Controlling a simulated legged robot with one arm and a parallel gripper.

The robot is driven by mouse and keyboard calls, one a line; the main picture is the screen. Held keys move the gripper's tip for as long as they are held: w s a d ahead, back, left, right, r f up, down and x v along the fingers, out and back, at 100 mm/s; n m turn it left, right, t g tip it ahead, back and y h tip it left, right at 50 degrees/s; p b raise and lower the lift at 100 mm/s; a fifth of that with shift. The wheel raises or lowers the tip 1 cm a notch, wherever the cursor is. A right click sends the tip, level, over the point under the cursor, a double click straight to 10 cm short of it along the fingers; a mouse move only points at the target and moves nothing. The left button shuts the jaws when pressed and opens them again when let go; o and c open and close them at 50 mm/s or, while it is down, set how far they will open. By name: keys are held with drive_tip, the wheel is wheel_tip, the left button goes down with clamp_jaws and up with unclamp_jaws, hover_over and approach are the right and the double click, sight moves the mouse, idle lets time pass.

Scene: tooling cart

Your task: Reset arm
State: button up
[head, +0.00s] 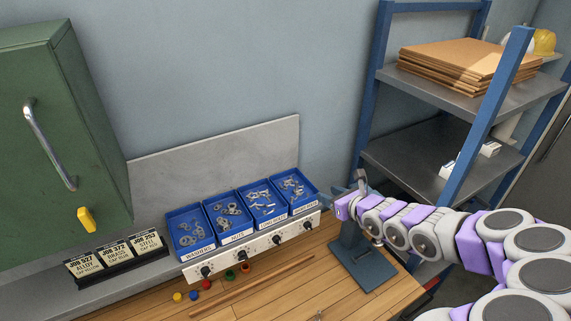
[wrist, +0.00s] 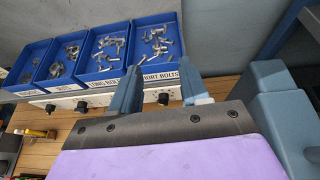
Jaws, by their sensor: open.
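My arm reaches in from the right in the head view, in purple and grey links. My gripper (head: 362,181) is at its far end, above the blue-grey stand (head: 361,262) on the wooden top and right of the blue bins. In the wrist view my gripper (wrist: 158,90) has its two fingers apart with nothing between them. The fingers point toward the short bolts bin (wrist: 157,50) and the panel with black knobs below it. The short bolts bin also shows in the head view (head: 303,206).
Bins of washers (head: 184,243), nuts (head: 235,237) and long bolts (head: 262,216) stand left of the short bolts. Small coloured caps (head: 193,295) lie in front. A green cabinet (head: 60,140) and job cards (head: 115,252) are left. A blue-framed shelf (head: 445,90) stands right.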

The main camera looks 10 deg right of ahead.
drive_tip(key=s+a+r+n+g+y+b, duration=0.1)
drive_tip(key=s+a+r+n+y+b, duration=0.15)
drive_tip(key=a+n, duration=0.3)
drive_tip(key=s+a+r+n+y+b, duration=0.2)
drive_tip(key=a+r+n+b, duration=0.1)
drive_tip(key=a+n, duration=0.3)
drive_tip(key=s+a+f+n+g+y+b, duration=0.25)
drive_tip(key=s+a+n+g+b, duration=0.35)
drive_tip(key=s+a+n, duration=0.55)
drive_tip(key=s+d+f+n+g+h+b, duration=0.1)
drive_tip(key=s+f+n+g+h+b, duration=0.15)
drive_tip(key=s+f, duration=0.45)
drive_tip(key=s+d+f+n+g+h+b, duration=0.1)
drive_tip(key=s+f+n+g+h+b, duration=0.2)
drive_tip(key=s, duration=0.6)
drive_tip(key=s+d+f+n+h+b, duration=0.1)
drive_tip(key=s+d+f+h, duration=0.2)
drive_tip(key=s+d, duration=0.2)
drive_tip(key=s+d+f+n+g+h+b, duration=0.1)
drive_tip(key=s+d+f+h, duration=0.3)
drive_tip(key=d, duration=0.5)
drive_tip(key=shift+s+f+b, duration=0.3)
drive_tip(key=shift+s+b, duration=0.3)
drive_tip(key=shift+s, duration=0.45)
